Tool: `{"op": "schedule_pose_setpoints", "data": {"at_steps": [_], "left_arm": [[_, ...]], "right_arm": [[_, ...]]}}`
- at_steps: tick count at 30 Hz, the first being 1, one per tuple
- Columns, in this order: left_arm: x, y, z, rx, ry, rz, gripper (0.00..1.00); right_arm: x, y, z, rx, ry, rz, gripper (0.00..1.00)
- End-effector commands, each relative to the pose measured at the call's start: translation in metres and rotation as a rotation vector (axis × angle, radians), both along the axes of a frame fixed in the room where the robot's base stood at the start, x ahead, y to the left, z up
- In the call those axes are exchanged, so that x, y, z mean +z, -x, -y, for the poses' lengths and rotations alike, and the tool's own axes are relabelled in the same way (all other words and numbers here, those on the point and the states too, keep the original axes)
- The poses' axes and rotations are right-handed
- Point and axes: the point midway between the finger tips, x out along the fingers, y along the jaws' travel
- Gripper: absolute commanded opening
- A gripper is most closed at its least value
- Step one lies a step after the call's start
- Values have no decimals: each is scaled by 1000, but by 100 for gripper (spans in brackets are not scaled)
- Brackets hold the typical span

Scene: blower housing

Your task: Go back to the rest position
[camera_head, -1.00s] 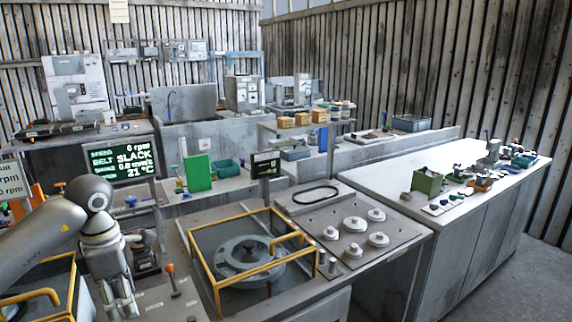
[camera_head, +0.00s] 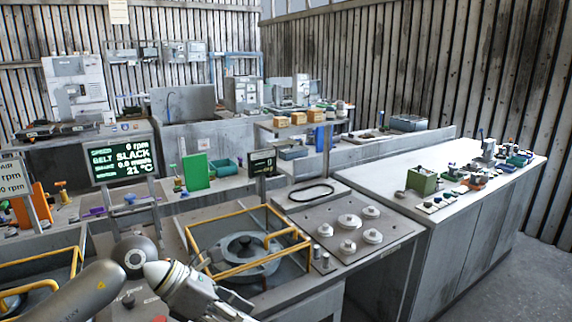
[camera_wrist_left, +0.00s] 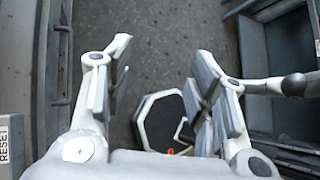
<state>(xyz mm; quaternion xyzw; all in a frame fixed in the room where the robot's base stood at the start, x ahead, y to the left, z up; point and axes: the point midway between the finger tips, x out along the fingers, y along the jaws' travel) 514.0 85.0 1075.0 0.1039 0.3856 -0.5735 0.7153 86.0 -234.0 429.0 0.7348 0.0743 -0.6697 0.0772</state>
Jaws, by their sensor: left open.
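My left arm comes in low from the left in the head view. Its gripper (camera_head: 236,303) is at the bottom edge, in front of the yellow-railed bay, and its fingers are only partly in view. In the left wrist view the same gripper (camera_wrist_left: 160,72) has its fingers spread wide with nothing between them. Dark floor (camera_wrist_left: 165,40) shows below and between the fingers.
A yellow guard rail (camera_head: 245,268) surrounds a round grey housing (camera_head: 243,250). A plate with several white knobs (camera_head: 349,222) lies to its right. A screen (camera_head: 122,160) reads BELT SLACK. A white-topped bench (camera_head: 390,175) stands at right, with open floor (camera_head: 500,270) beside it.

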Motion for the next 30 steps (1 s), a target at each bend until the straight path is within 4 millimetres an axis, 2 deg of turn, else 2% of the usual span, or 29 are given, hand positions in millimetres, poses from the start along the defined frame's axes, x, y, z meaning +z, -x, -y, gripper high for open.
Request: {"op": "schedule_pose_setpoints", "data": {"at_steps": [1,3,6,9,12,16,20,23,26,30], "left_arm": [[6,10,27,9,123,-25,51],[23,17,56,41,292,-59,51],[51,25,85,109,530,-126,51],[81,25,99,202,759,-211,51],[106,20,98,318,975,-312,51],[127,5,79,507,1236,-461,51],[125,-13,45,732,1463,-629,51],[108,-25,13,931,1611,-766,51],[77,-32,-20,1152,1732,-905,51],[16,-24,-64,1493,1848,-1102,51]], "right_arm": [[0,2,2,1,3,-2,0],[0,2,3,2,4,-3,0],[0,2,4,2,5,-3,0],[0,2,4,2,5,-3,0],[0,1,4,2,5,-2,0],[0,1,4,2,5,-2,0],[0,1,3,2,5,-1,0],[0,1,3,2,5,-1,0],[0,1,3,1,3,0,0],[0,0,3,1,3,0,0]]}}
